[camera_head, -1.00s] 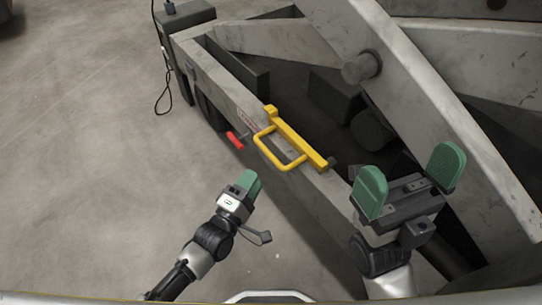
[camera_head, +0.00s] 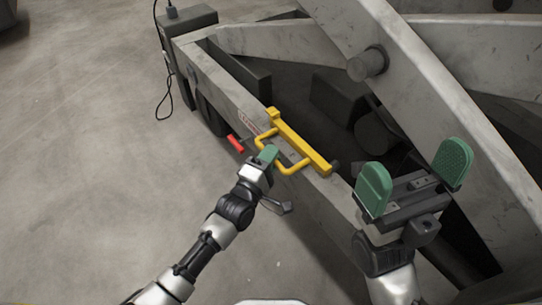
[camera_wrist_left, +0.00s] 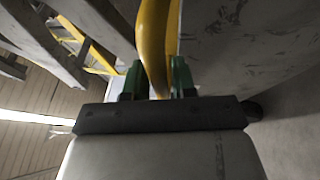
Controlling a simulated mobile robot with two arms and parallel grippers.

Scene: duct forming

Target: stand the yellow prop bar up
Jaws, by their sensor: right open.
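The yellow prop bar (camera_head: 303,143) lies along the top of the grey frame beam, with its looped handle on the near side. My left gripper (camera_head: 268,154) is at the handle loop. In the left wrist view, the yellow handle (camera_wrist_left: 157,45) passes between the two green fingers of the left gripper (camera_wrist_left: 158,82). The fingers are close to it on both sides; I cannot tell whether they press on it. My right gripper (camera_head: 415,180) is open and empty, to the right of the bar's near end.
A red handle (camera_head: 235,143) sticks out from the beam's side, left of the bar. The grey machine frame (camera_head: 225,90) and its slanted arm (camera_head: 425,95) fill the back and right. Open concrete floor (camera_head: 90,150) lies at left.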

